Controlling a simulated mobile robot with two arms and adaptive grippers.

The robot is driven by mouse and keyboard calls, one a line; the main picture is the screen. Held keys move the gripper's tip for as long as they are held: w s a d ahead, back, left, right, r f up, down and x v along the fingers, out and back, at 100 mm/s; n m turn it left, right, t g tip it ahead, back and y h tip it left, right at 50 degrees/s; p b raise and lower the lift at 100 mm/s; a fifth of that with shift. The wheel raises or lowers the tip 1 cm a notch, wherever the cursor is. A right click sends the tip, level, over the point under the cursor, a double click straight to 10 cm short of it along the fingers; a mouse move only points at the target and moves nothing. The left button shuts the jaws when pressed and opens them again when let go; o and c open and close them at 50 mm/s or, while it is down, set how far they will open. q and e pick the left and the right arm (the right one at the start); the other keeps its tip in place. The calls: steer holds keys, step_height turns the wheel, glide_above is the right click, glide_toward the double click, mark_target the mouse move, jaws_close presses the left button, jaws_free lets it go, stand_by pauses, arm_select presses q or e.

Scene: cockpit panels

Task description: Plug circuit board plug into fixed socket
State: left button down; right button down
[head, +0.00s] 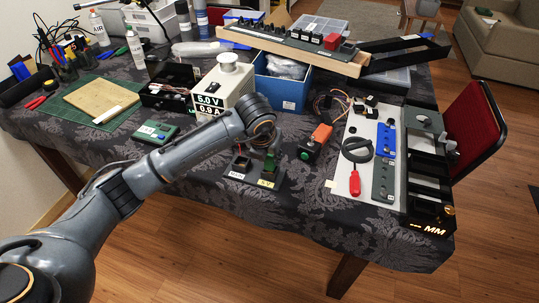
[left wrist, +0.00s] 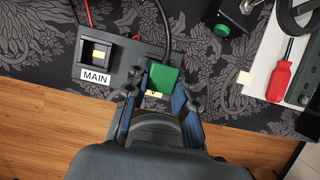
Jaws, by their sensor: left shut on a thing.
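A dark base (left wrist: 118,60) on the cloth-covered table carries a socket labelled MAIN (left wrist: 97,53) and, right beside it, a second spot with a yellow label. The base also shows in the head view (head: 252,180). A green plug (left wrist: 163,76) with a black cable sits between the blue-lined fingers of my left gripper (left wrist: 162,90), which is shut on it. The plug is over the yellow-labelled part of the base; whether it is seated in a socket there is hidden. In the head view the plug (head: 270,164) is below my left wrist. My right gripper is not in view.
A power supply box (head: 222,86) stands behind the base. A green button box (head: 307,150) and a white tool panel (head: 372,160) with a red screwdriver (head: 355,183) are to the right. A small green device (head: 155,132) lies left. Cables run behind the base.

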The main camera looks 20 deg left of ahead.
arm_select(q)
steer(key=shift+f+b, duration=1.05)
steer(key=shift+f, duration=0.2)
steer(key=c, duration=1)
jaws_free()
steer(key=shift+r, duration=0.1)
steer(key=v, duration=1.2)
